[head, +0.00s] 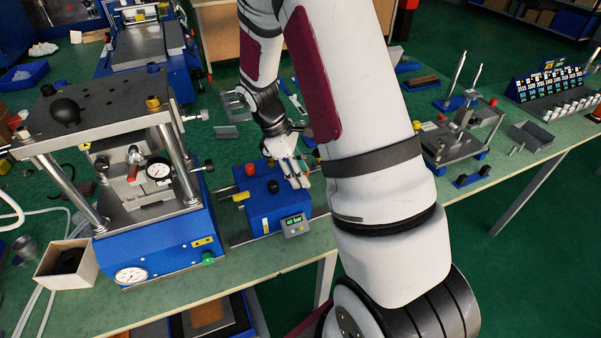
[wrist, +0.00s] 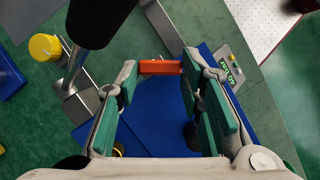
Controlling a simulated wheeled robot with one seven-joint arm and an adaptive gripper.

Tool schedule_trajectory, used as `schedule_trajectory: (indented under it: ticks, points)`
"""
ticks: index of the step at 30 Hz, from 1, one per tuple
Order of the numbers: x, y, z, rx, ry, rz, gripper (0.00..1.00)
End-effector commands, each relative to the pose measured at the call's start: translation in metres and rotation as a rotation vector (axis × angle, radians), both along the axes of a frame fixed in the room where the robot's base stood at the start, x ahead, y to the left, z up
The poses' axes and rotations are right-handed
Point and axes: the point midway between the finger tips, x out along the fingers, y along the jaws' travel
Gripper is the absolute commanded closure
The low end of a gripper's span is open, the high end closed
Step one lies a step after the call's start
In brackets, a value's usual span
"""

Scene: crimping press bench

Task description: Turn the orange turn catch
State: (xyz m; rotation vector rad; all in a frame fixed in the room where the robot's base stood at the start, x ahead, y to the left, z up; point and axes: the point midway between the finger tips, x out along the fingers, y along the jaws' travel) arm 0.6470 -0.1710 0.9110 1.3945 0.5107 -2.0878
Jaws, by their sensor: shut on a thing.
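The orange turn catch (wrist: 160,67) shows in the wrist view as a short orange bar above a blue surface. My gripper (wrist: 160,72) has its two green-padded fingers on either side of the bar, shut on its ends. In the head view my gripper (head: 299,178) reaches down to the right part of a small blue box (head: 258,217). There the catch is hard to make out among the fingers. The box carries a black knob (head: 273,187), a red knob (head: 250,169) and a small display (head: 295,225), which also shows in the wrist view (wrist: 229,72).
A large blue press (head: 155,244) with a gauge stands close on the left. A metal fixture (head: 456,143) stands to the right. In the wrist view a black-ended lever (wrist: 98,22) rises near the left finger, with a yellow cap (wrist: 45,47) beside it.

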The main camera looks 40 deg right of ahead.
Motion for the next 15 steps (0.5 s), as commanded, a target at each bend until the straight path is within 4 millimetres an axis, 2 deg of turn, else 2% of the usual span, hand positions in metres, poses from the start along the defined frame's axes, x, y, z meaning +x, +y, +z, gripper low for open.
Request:
schedule_trajectory:
  ticks: [15]
  points:
    - [0.0073,-0.0046,-0.0008,-0.001,-0.002,-0.492,0.93]
